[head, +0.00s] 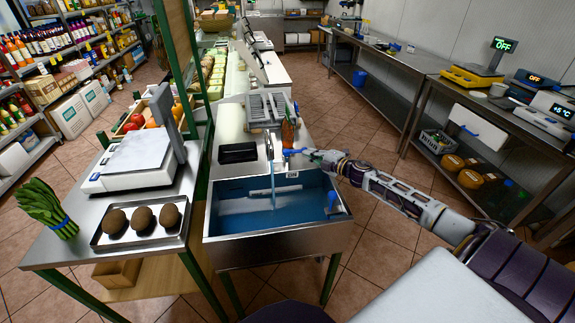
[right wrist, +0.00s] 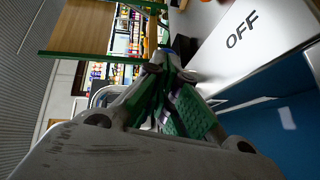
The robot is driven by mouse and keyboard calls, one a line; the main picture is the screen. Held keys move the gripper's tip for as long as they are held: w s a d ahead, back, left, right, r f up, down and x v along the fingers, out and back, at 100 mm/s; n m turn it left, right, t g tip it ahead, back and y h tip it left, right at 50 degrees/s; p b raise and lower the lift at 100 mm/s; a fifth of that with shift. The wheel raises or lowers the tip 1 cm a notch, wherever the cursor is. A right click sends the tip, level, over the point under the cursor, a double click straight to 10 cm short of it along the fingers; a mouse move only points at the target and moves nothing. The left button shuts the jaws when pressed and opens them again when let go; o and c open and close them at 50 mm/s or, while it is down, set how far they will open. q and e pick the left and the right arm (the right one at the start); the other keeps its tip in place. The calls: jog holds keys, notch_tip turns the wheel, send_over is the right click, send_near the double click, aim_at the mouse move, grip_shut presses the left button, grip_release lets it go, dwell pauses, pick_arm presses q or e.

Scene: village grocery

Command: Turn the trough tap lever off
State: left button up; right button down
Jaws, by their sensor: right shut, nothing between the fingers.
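The metal trough (head: 222,226) with a blue basin stands in the middle of the head view. The tap (head: 269,147) rises at its back edge, and a thin pale-blue stream (head: 272,185) runs from it into the basin. A small blue piece that looks like the tap lever (head: 289,152) shows beside the tap. My right gripper (head: 308,154) is shut and empty at that lever; I cannot tell whether it touches. In the right wrist view the shut fingers (right wrist: 168,72) have green pads, and an OFF label (right wrist: 241,30) shows on a pale surface beside them. My left gripper is not in view.
A black tray (head: 238,153) and a rack (head: 267,108) stand behind the basin. The left table carries a scale (head: 135,160), a tray of brown round items (head: 142,219) and a green bunch (head: 46,207). A metal bench (head: 390,58) stands right. Tiled floor lies clear between.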

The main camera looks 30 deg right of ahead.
jog(key=shift+w+d, duration=0.15)
jog(key=shift+d, duration=0.05)
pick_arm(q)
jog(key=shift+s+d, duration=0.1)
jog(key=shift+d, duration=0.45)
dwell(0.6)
pick_arm(e)
jog(key=shift+s, duration=0.2)
jog(key=shift+v, duration=5.75)
